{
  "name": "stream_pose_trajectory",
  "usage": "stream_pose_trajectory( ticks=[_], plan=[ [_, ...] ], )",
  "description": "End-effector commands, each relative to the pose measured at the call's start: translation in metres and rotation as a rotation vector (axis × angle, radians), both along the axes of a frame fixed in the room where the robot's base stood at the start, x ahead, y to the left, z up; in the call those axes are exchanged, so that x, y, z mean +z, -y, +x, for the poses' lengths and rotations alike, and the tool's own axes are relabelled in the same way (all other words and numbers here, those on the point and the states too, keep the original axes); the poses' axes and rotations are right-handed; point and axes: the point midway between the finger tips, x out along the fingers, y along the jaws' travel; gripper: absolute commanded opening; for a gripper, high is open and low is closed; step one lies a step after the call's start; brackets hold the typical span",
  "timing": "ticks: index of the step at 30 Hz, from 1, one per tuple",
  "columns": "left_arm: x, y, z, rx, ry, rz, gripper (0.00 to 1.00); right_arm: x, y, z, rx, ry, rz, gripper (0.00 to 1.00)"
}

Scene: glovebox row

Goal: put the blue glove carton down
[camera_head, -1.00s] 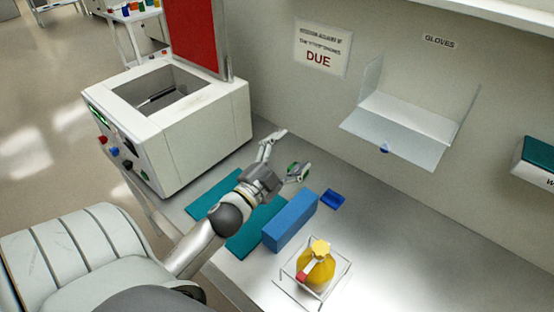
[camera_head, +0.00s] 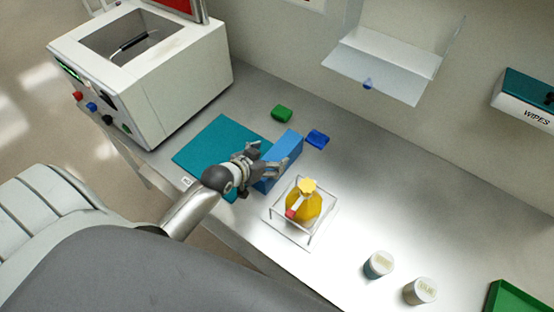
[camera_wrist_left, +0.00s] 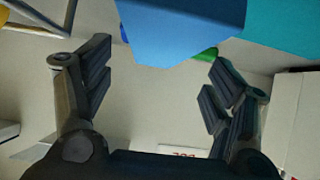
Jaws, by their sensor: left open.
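The blue glove carton (camera_head: 284,150) is a long blue box at the right edge of the teal mat (camera_head: 215,150) on the bench. My left gripper (camera_head: 278,163) is at the carton's near left side in the head view and partly covers it. In the left wrist view the carton (camera_wrist_left: 180,30) shows at the top, and the left gripper's fingers (camera_wrist_left: 155,85) are spread wide with nothing between them. Whether a finger touches the carton cannot be told. My right gripper is in neither view.
A yellow bottle (camera_head: 305,207) stands in a clear frame right of the carton. A green item (camera_head: 282,114) and a small blue item (camera_head: 317,138) lie behind. The white machine (camera_head: 150,75) is at left, the clear shelf (camera_head: 385,65) on the wall. Two jars (camera_head: 378,265) stand front right.

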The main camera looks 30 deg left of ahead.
Motion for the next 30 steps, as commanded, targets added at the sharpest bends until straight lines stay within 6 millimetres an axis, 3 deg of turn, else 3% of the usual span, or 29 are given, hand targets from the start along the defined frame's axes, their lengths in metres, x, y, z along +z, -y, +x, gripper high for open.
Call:
stream_pose_trajectory(
  ticks=[8, 19, 30],
  plan=[
    [-0.009, 0.002, 0.012, -0.001, 0.000, 0.001, 0.79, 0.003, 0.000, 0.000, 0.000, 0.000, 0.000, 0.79],
    [-0.036, 0.008, 0.042, -0.001, 0.002, 0.003, 0.79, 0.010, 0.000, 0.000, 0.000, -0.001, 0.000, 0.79],
    [-0.040, 0.009, 0.046, 0.000, 0.002, 0.002, 0.77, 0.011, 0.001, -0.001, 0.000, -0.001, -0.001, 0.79]
  ],
)
